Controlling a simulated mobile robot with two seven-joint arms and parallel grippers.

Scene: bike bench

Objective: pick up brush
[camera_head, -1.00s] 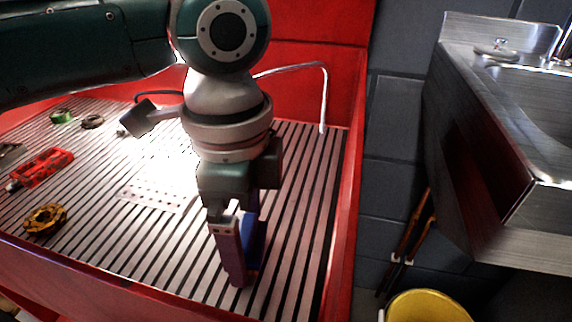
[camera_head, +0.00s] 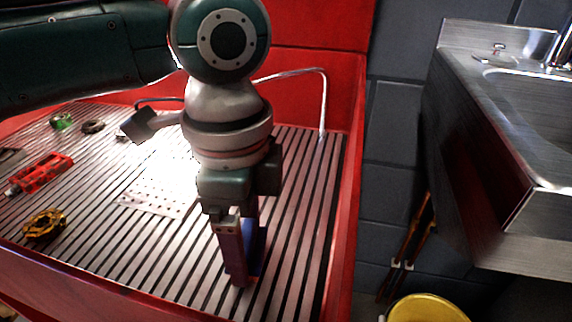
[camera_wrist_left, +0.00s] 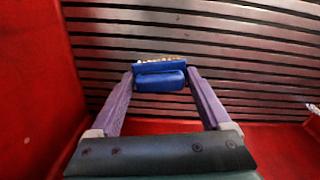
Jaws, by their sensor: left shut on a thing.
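The brush (camera_wrist_left: 160,78) has a blue body with a pale, tan bristle edge, seen in the left wrist view. It sits between the two purple fingers of my left gripper (camera_wrist_left: 160,82), which is shut on it. In the head view, the left gripper (camera_head: 248,276) points down over the slatted bench near its front right part. There, only a dark blue bit of the brush (camera_head: 259,245) shows beside the near finger, which hides the rest. I cannot tell whether the brush touches the slats. My right gripper is in neither view.
A red pedal (camera_head: 40,173), a yellow ring-shaped part (camera_head: 44,225), a green item (camera_head: 61,121) and a perforated plate (camera_head: 155,198) lie left on the slats. Red bench walls (camera_head: 345,210) rise around. A sink (camera_head: 500,150) and yellow bucket (camera_head: 428,309) stand right.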

